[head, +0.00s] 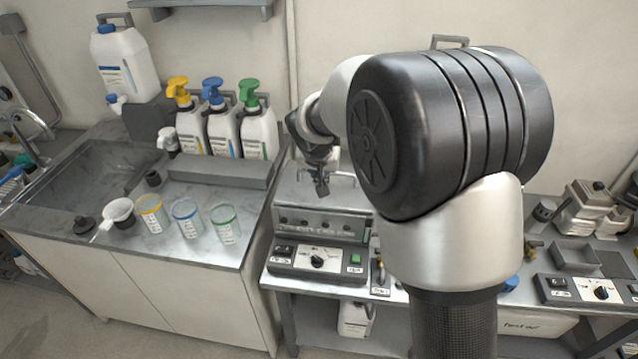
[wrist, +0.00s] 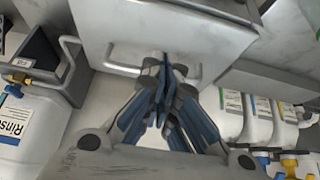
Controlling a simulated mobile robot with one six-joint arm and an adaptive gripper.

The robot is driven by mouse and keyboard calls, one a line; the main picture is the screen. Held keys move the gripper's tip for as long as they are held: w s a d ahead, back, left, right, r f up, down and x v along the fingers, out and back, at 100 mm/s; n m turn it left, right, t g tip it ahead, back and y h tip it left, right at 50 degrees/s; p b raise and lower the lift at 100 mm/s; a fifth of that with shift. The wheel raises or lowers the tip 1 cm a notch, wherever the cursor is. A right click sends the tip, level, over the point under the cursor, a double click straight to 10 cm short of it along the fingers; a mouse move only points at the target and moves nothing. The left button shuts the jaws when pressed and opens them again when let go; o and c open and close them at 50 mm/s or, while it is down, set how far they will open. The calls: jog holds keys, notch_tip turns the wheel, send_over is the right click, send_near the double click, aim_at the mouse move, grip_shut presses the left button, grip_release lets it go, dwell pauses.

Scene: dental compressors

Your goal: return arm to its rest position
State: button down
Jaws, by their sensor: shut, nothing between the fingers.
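A metal handle and a pale box lie beyond the fingertips in that view. My own arm hides part of the bench to the right of the machine.
Left of the machine stands a counter with a sink (head: 78,176), three measuring cups including a blue-rimmed one (head: 187,217), and three pump bottles including a green-topped one (head: 258,132). Small metal equipment (head: 590,208) stands on the right bench. A shelf (head: 205,8) is on the wall above.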

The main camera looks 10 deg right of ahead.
jog(key=s+d+r+n, duration=0.1)
jog(key=s+r, duration=0.2)
jog(key=s, duration=0.6)
jog(key=s+d+r+g, duration=0.15)
jog(key=s+r, duration=0.25)
jog(key=s, duration=0.5)
jog(key=s+d+r+n+t, duration=0.1)
jog(key=s+d+r, duration=0.15)
jog(key=s, duration=0.65)
jog(key=s+a+n+y, duration=0.1)
jog(key=s+a, duration=0.1)
jog(key=s, duration=0.8)
jog(key=shift+f+g+y, duration=0.35)
jog(key=shift+f+y, duration=0.05)
